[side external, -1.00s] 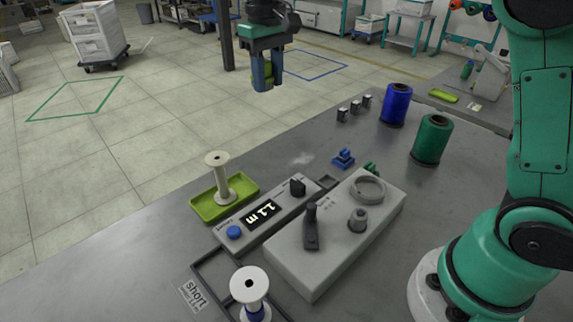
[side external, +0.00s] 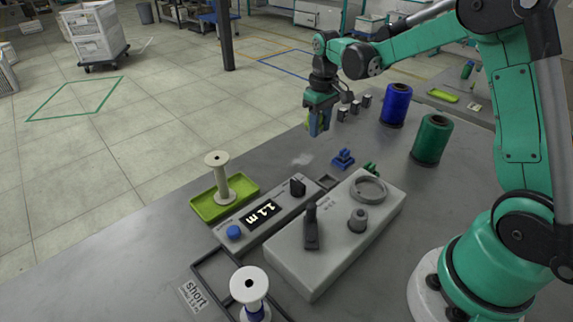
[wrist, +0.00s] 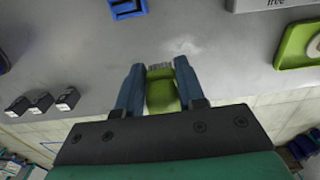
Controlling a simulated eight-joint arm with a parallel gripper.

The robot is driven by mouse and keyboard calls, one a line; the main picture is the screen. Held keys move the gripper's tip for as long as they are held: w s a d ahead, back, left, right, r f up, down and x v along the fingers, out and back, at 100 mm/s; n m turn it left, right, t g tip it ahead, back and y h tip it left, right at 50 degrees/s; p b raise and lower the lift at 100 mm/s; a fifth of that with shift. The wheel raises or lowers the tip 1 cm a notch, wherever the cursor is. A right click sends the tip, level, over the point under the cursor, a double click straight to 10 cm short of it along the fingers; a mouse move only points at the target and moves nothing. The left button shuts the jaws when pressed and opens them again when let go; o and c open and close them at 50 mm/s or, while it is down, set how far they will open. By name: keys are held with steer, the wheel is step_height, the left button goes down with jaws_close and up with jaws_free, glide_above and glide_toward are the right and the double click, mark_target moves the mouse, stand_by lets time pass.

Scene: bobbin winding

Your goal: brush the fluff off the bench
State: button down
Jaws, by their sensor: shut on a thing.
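My gripper (wrist: 160,88) is shut on a green brush (wrist: 162,96), whose grey bristles show between the blue fingertips in the wrist view. In the side external view my gripper (side external: 318,124) hangs at the far edge of the bench (side external: 120,285), and the brush is mostly hidden by the fingers. The fluff also shows in the wrist view (wrist: 185,42), just beyond the bristles. I cannot tell whether the bristles touch the bench.
A blue part (side external: 343,159) stands just right of the fluff. A green tray (side external: 236,203) with a white bobbin (side external: 219,178) and a grey winder (side external: 330,245) stand nearer. Blue (side external: 396,104) and green (side external: 432,139) spools stand right. Small dark-and-silver blocks (side external: 354,107) line the far edge.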

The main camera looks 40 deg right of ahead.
mark_target(294, 172)
steer(key=shift+f, duration=1.95)
steer(key=shift+a+f, duration=0.35)
steer(key=shift+f, duration=0.2)
steer(key=shift+a+f, duration=0.35)
steer(key=shift+f, duration=0.2)
steer(key=shift+a, duration=2.95)
steer(key=shift+d, duration=3.55)
steer(key=shift+d+r, duration=0.15)
steer(key=shift+r, duration=3.8)
steer(key=shift+f, duration=0.1)
